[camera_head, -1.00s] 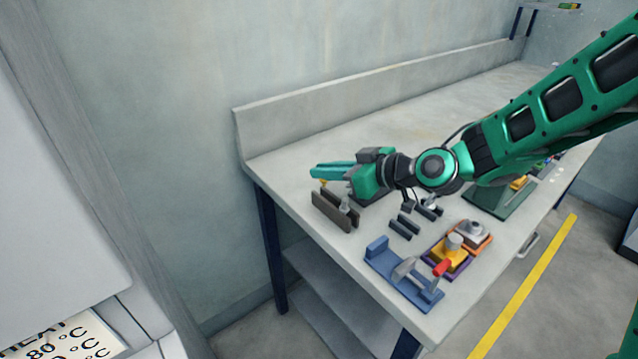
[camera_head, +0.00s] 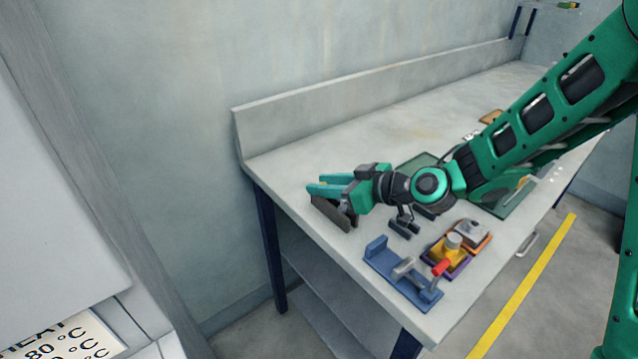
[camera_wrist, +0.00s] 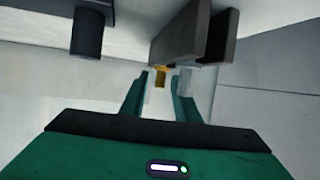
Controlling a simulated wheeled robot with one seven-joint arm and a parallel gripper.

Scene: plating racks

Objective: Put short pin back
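A dark brown-grey rack of two upright plates (camera_head: 331,212) stands near the table's left end; its plates also show in the wrist view (camera_wrist: 222,38). My gripper (camera_head: 318,188) is low at the rack, partly covering it. In the wrist view, its two green fingers (camera_wrist: 160,83) are spread. A short yellow pin (camera_wrist: 160,77) shows between or just beyond the fingertips, with a gap on each side. A light grey pin (camera_wrist: 186,77) hangs beside it, close to the right finger. In the head view my gripper hides both pins.
Dark low blocks (camera_head: 403,229) stand right of the rack. A blue fixture with a grey part (camera_head: 379,254) and a purple tray with yellow and red parts (camera_head: 450,257) sit nearer the front edge. A dark cylinder (camera_wrist: 88,32) shows at upper left in the wrist view. The table behind is largely clear.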

